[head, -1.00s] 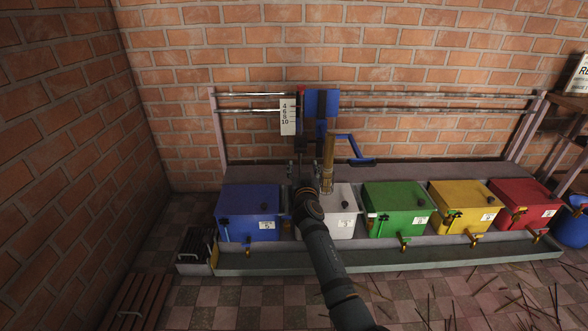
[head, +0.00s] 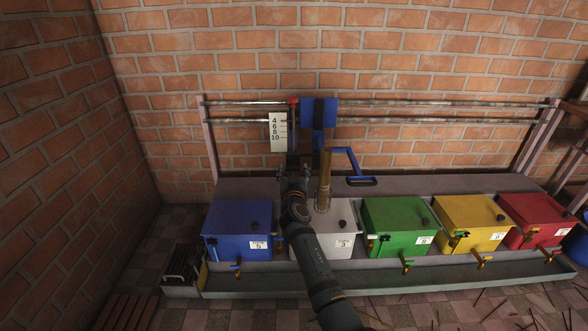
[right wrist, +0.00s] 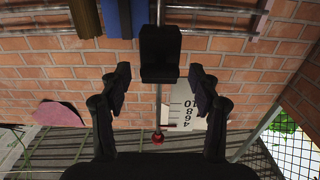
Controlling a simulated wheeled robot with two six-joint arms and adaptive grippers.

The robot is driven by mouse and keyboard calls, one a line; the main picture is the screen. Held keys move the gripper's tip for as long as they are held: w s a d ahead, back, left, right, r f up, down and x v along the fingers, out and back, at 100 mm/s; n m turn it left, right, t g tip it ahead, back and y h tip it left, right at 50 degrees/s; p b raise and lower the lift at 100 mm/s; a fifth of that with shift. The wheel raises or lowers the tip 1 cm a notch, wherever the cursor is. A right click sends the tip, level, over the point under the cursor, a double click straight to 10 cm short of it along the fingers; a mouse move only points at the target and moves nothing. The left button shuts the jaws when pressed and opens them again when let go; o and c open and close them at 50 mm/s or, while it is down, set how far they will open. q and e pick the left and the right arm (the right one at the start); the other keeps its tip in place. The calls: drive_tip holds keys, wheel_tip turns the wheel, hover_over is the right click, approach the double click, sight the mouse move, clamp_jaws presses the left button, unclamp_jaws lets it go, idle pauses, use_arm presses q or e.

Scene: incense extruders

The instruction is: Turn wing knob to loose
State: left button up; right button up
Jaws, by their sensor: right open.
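My right gripper (head: 291,175) is at the back edge of the bench, between the blue and white boxes and below the scale plate. In the right wrist view it is open (right wrist: 160,82), its two dark fingers wide apart. A black block (right wrist: 160,55) on a vertical rod shows between and beyond the fingertips. I cannot tell whether this block is the wing knob or whether a finger touches it. A small red piece (right wrist: 158,137) is on the rod, also visible in the head view (head: 293,101). The white scale plate (head: 278,132) hangs beside it. My left gripper is not in view.
A blue block (head: 319,112) and a blue crank handle (head: 361,168) are right of the rod, with a brass tube (head: 324,180) below. Blue (head: 238,230), white (head: 336,222), green (head: 398,222), yellow (head: 471,220) and red (head: 535,217) boxes line the bench. Two rails (head: 430,110) run along the brick wall.

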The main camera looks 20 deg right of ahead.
drive_tip(key=c, duration=1.2)
drive_tip(key=shift+o, duration=0.2)
